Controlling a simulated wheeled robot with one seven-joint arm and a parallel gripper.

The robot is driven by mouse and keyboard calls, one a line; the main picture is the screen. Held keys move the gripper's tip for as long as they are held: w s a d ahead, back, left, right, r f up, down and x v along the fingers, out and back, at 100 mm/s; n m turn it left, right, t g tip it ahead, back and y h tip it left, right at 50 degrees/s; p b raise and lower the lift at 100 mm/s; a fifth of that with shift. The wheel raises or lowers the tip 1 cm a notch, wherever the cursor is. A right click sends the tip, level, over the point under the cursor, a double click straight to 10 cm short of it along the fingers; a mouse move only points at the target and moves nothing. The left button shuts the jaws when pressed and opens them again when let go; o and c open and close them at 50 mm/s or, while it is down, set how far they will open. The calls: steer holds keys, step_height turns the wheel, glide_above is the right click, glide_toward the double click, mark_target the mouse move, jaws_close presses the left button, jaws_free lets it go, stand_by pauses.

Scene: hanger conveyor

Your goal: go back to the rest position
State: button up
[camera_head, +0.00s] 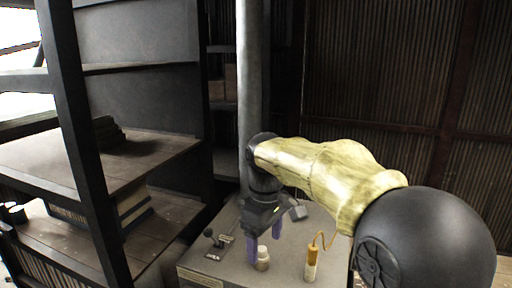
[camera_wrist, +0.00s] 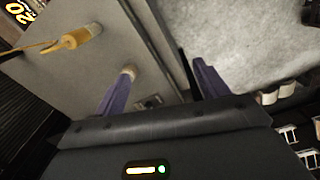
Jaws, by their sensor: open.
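My gripper (camera_head: 264,245) hangs from my arm above a grey console in the head view, its two purple fingers pointing down. In the wrist view, my gripper (camera_wrist: 160,85) shows its purple fingers spread wide with nothing between them. In the head view a small light-coloured knob or bottle (camera_head: 263,263) stands on the console just by the fingertips. It also shows in the wrist view (camera_wrist: 128,72), partly behind the left finger. I cannot tell the exact gap between finger and knob.
The grey console (camera_head: 205,260) carries an orange-and-white handle with a cable (camera_head: 311,264) and a small black lever (camera_head: 210,236). A grey pole (camera_head: 250,80) rises behind. Wooden shelves (camera_head: 85,150) with books stand at left. A dark corrugated wall (camera_head: 380,80) closes the back right.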

steer(key=s+d+f+m+t+b, duration=0.1)
steer(key=s+d+f+m, duration=0.4)
steer(key=f, duration=0.5)
steer(key=s+d+f+m+t+b, duration=0.1)
steer(key=s+d+f+m, duration=0.4)
steer(key=f, duration=0.5)
steer(key=s+d, duration=0.2)
steer(key=d, duration=0.1)
steer(key=shift+d+m+t, duration=0.15)
steer(key=shift+m+t, duration=0.15)
steer(key=shift+m, duration=0.1)
steer(key=shift+f, duration=0.1)
